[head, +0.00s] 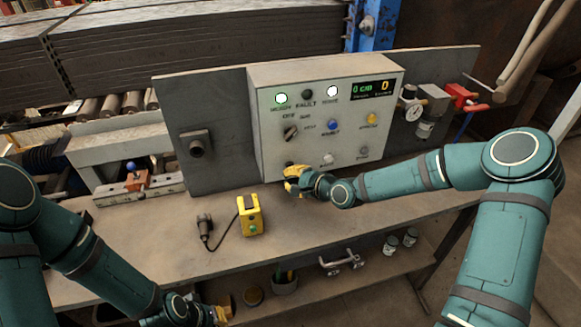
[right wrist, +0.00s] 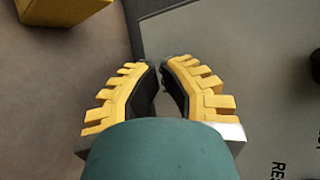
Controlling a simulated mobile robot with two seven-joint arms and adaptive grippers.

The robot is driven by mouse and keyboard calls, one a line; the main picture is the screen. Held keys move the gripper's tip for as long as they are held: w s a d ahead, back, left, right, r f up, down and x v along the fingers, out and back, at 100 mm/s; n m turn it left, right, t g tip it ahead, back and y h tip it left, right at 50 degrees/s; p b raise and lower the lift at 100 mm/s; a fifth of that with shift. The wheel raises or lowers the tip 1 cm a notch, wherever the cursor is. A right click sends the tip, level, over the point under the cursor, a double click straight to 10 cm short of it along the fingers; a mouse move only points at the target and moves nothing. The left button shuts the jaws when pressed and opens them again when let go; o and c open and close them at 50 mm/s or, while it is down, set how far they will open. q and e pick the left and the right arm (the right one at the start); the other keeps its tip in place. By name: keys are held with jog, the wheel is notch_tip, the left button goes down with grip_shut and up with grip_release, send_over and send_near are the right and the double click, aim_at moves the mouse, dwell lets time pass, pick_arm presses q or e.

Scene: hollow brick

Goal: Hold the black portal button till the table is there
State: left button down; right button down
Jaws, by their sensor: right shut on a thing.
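The grey control box (head: 325,115) stands upright at the back of the bench. My right gripper (head: 290,174) is at its lower left corner, its yellow fingers drawn close together at the tips in the right wrist view (right wrist: 167,66). It is shut on the black portal button (head: 290,163), which is mostly hidden by the fingers; a dark bit shows just above them. Whether the button is pressed in cannot be seen.
A yellow box (head: 251,216) with a green button and a dark handheld piece (head: 205,228) on a cable stand on the bench (head: 150,240). A gauge (head: 413,110) and red valve (head: 463,96) are right of the box. Rollers (head: 110,105) carry grey slabs behind. A lower shelf holds jars.

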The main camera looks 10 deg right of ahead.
jog(key=shift+w, duration=0.4)
dwell(4.3)
dwell(1.0)
jog(key=shift+s, duration=0.85)
jog(key=shift+s+d+p, duration=0.1)
jog(key=shift+s+p, duration=0.55)
jog(key=shift+s, duration=1.85)
